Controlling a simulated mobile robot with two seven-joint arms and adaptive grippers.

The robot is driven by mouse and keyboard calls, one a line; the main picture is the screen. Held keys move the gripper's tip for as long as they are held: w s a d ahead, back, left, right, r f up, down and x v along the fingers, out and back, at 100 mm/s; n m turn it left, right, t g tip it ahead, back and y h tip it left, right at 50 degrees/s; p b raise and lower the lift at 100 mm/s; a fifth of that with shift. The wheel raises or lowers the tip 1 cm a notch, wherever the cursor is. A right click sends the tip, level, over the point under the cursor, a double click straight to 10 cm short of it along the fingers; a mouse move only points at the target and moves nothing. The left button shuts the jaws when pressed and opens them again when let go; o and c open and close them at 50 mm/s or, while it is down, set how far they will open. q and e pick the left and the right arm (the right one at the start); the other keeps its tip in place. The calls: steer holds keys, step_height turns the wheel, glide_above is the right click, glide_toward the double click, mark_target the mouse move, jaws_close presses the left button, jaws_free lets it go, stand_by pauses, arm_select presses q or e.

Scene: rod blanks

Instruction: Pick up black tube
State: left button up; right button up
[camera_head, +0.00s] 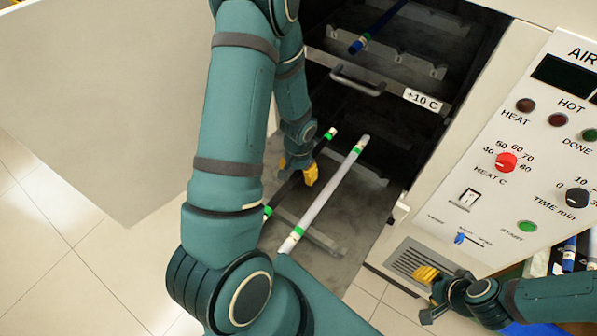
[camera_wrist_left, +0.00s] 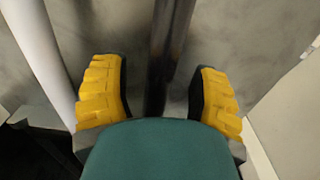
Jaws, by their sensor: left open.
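The black tube (camera_head: 285,190), with green and white bands at its ends, lies on the pulled-out lower grey shelf (camera_head: 340,262), left of a white tube (camera_head: 325,195) with green bands. My left gripper (camera_head: 297,171) is over the middle of the black tube and hides part of it. In the left wrist view, my open left gripper (camera_wrist_left: 163,95) has its yellow fingers on either side of the dark tube (camera_wrist_left: 166,50), with gaps between. The white tube (camera_wrist_left: 38,50) runs outside the left finger. My right gripper (camera_head: 428,293) is at the lower right, its jaw opening unclear.
A blue tube (camera_head: 375,30) lies on the upper shelf, above a drawer handle (camera_head: 357,82) marked +10 C. The control panel (camera_head: 535,150) stands to the right. An open pale door panel (camera_head: 100,100) is at left. More tubes (camera_head: 570,255) stand at the lower right.

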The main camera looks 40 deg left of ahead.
arm_select(q)
jaws_close()
steer(key=shift+r, duration=0.15)
